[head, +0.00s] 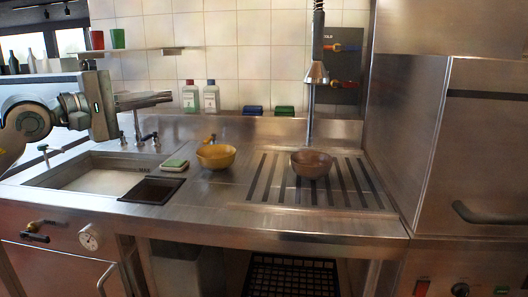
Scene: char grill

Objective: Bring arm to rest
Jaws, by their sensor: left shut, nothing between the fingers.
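My left gripper (145,99) is at the upper left of the head view. Its arm comes in from the left edge, and the fingers point right, above the left part of the steel counter. The fingers are together with nothing between them. The gripper is in the air, in front of the tiled wall and apart from the counter. My right gripper does not show in the head view.
A sink basin (100,179) lies below the left gripper. A yellow bowl (215,156) and a brown bowl (311,163) stand on the counter. A hanging sprayer (316,74) is above the brown bowl. A steel cabinet (480,150) stands at right.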

